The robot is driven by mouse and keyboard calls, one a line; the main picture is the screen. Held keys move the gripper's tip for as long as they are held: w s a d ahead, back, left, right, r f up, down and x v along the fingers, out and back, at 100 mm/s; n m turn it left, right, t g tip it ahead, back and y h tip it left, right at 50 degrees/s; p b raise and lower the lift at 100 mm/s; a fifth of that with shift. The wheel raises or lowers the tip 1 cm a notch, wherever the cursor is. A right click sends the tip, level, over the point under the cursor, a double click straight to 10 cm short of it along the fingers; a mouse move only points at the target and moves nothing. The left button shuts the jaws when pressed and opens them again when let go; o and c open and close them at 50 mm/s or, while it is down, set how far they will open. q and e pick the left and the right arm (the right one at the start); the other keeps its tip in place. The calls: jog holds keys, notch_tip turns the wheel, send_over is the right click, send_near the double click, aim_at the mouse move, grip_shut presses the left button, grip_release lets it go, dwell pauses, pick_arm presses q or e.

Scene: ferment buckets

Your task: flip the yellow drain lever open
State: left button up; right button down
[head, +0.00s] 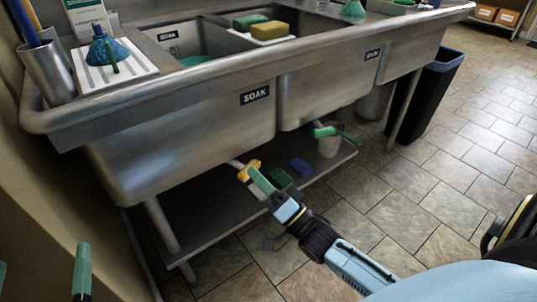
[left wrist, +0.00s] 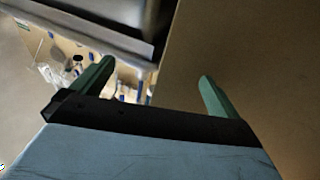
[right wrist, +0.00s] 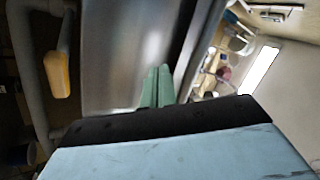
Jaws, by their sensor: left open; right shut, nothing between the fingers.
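The yellow drain lever (head: 247,170) is under the sink basin labelled SOAK, on a short drain pipe (head: 235,163). In the right wrist view the yellow lever (right wrist: 60,74) shows at the left, apart from the fingers and beside a grey pipe. My right gripper (head: 260,182) has its green fingertips close to the lever in the head view. Its fingers (right wrist: 157,86) are shut together with nothing between them. My left gripper (left wrist: 157,85) is open and empty. One of its green fingers shows at the lower left of the head view.
Sink legs stand near the lever. A dark bin (head: 432,92) stands at the right. Tiled floor is free in front.

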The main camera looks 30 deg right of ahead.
pick_arm(q)
jog(key=s+a+f+g+y+p, duration=0.2)
jog(key=s+f+g+p, duration=0.1)
jog(key=f+g, duration=0.5)
jog(key=shift+s+a+f, duration=0.25)
jog(key=shift+s+f, duration=0.4)
jog(key=shift+s, duration=0.05)
pick_arm(e)
jog(key=w+d+f+m+g+h, duration=0.1)
jog(key=d+f+m+g+h, duration=0.1)
jog(key=d+f+m, duration=0.2)
jog(key=w+d+f+m+g+h, duration=0.2)
jog(key=d+f+m, duration=0.3)
jog(key=d, duration=0.5)
jog(key=shift+d+f+m+h, duration=0.3)
jog(key=shift+f+h, duration=0.35)
jog(key=shift+h, duration=0.15)
pick_arm(q)
jog(key=shift+w, duration=0.1)
pick_arm(e)
jog(key=shift+w, duration=0.15)
